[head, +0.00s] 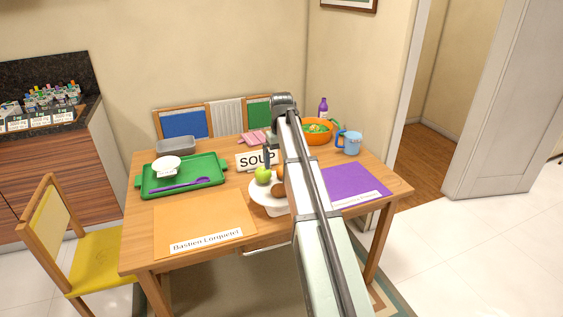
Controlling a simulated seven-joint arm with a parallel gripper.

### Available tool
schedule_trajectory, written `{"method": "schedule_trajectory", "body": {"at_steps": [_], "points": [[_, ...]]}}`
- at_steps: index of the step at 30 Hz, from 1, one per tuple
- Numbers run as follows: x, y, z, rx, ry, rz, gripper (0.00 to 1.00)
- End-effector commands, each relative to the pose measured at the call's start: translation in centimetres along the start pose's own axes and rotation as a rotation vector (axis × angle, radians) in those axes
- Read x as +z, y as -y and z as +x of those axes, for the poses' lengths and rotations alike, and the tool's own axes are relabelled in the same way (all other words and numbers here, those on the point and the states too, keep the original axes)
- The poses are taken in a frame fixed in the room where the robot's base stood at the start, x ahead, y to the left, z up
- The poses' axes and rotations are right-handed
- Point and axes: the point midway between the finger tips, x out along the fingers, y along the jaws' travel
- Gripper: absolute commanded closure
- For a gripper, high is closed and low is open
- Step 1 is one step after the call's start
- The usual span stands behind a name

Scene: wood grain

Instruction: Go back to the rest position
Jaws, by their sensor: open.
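My arm reaches from the bottom of the head view over the middle of the wooden table (140,190). My gripper (267,164) hangs down from the arm's far end, in front of the SOUP sign (248,161) and close above the green apple (263,175). It is small in the picture, and my arm partly hides it. It is open, and I see nothing held in it. The apple and brown round items sit on a white plate (259,194), whose right side is hidden behind my arm.
A green tray (151,189) with a white bowl (166,165) and a purple spoon (183,185) lies left. An orange bowl (318,138), purple bottle (323,107) and blue jug (350,143) stand right. Orange (190,220) and purple mats (355,182) lie in front; a yellow chair (95,258) stands left.

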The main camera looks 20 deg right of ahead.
Motion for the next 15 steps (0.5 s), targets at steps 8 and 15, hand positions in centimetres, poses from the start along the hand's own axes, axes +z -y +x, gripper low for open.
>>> {"method": "schedule_trajectory", "body": {"at_steps": [8, 15], "points": [[0.0, 0.0, 0.0, 0.000, 0.000, 0.000, 0.00], [2.4, 1.7, 3.7, 0.022, 0.048, 0.004, 0.00]]}}
